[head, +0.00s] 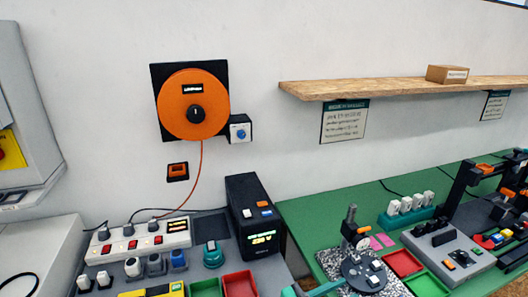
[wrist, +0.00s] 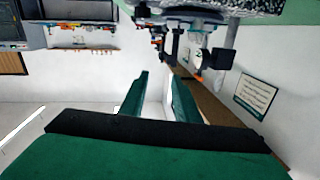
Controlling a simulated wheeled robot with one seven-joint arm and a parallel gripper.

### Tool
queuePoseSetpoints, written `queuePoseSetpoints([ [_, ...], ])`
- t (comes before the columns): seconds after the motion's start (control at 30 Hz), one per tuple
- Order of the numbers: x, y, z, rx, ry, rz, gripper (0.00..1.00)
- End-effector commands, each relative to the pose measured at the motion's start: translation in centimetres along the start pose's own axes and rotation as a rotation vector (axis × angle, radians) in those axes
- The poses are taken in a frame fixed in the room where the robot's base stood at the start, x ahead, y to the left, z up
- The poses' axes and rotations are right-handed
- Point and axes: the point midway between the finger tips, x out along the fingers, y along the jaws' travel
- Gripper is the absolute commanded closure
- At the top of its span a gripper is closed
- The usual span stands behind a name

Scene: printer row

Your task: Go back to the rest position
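My gripper (wrist: 158,92) shows in the wrist view as two green fingers with a gap between them. Nothing is held between the fingers; only pale wall shows in the gap. The gripper is open and touches nothing that I can see.
An orange filament spool (head: 187,104) hangs on the wall. A wooden shelf (head: 400,88) carries a cardboard box (head: 447,74). Below stand a power strip (head: 137,243), a black display unit (head: 254,216), a microscope-like stand (head: 350,232) and a black printer frame (head: 470,190).

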Motion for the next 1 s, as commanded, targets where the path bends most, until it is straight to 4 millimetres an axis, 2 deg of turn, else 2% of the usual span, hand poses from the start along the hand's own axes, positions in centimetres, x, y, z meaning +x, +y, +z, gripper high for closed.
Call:
queuePoseSetpoints([
  [0.27, -1.3, 0.5, 5.1, -0.138, -0.050, -0.157, 0.71],
  [0.37, -2.4, 1.0, 7.8, -0.204, -0.078, -0.248, 0.71],
  [0.5, -5.2, 2.0, 12.1, -0.301, -0.124, -0.407, 0.71],
  [0.7, -10.2, 4.4, 17.0, -0.394, -0.180, -0.625, 0.71],
  [0.9, -15.6, 7.9, 20.0, -0.434, -0.224, -0.812, 0.71],
  [1.0, -18.5, 9.8, 20.6, -0.434, -0.242, -0.894, 0.71],
])
